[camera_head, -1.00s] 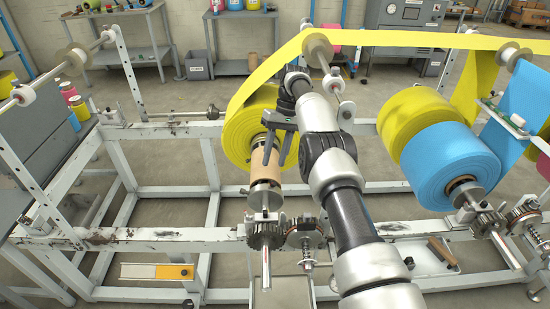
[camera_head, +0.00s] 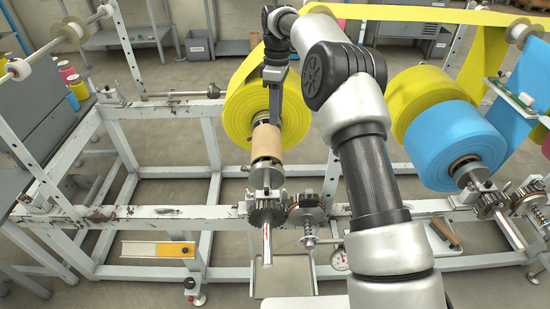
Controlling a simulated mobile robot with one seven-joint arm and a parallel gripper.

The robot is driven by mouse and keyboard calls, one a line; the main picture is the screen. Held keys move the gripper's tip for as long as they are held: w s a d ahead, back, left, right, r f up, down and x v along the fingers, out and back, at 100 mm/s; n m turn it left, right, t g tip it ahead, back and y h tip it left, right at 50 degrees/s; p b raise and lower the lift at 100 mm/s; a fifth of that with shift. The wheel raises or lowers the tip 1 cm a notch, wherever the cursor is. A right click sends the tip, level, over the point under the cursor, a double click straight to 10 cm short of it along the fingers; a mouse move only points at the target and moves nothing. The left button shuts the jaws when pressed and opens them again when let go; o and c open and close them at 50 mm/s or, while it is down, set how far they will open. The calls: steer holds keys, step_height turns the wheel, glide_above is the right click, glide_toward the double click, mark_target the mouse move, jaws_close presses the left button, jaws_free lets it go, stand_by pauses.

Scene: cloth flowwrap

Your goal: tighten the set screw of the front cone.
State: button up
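The front cone (camera_head: 266,170) is a grey metal piece at the near end of the tan cardboard core (camera_head: 266,142), on the shaft through the yellow roll (camera_head: 240,112). Its set screw is too small to make out. My gripper (camera_head: 275,122) points down in front of the yellow roll, with its tips close to the core's top in the picture. I cannot tell whether they touch it. The fingers are seen edge-on and overlap, so their gap is hidden. No tool shows in the gripper.
A gear (camera_head: 267,211) and a second geared hub (camera_head: 304,209) sit on the near rail below the cone. The blue roll (camera_head: 440,150) stands right of my arm. The yellow web (camera_head: 430,14) crosses above. Open floor shows inside the frame at left.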

mark_target(275, 160)
steer(key=f+b, duration=0.1)
steer(key=f, duration=0.4)
steer(key=s+f+b, duration=0.1)
steer(key=f, duration=0.5)
steer(key=f+b, duration=0.2)
steer(key=f, duration=0.4)
steer(key=shift+s+a+f, duration=0.1)
steer(key=shift+s+a, duration=0.05)
steer(key=shift+c, duration=0.4)
jaws_close()
